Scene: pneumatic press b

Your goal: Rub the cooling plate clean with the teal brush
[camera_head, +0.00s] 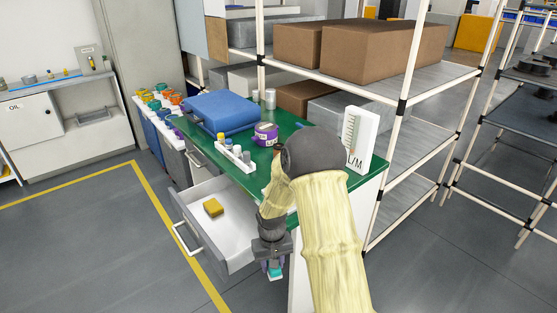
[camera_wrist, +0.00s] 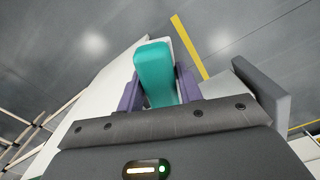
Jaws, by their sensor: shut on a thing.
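My gripper (camera_head: 273,265) hangs in front of the green-topped bench, to the right of the open drawer. It is shut on the teal brush (camera_wrist: 154,68); in the wrist view the purple fingers (camera_wrist: 158,92) sit on both sides of it. In the head view only a small teal end of the brush (camera_head: 276,273) shows below the fingers. The brush is clear of the bench top. I cannot make out which thing is the cooling plate; my arm covers part of the bench.
On the green bench top (camera_head: 288,127) stand a blue case (camera_head: 218,112), a purple round object (camera_head: 266,134), a white rack of small bottles (camera_head: 238,158) and a white L/M gauge (camera_head: 361,138). Shelving with boxes is behind.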

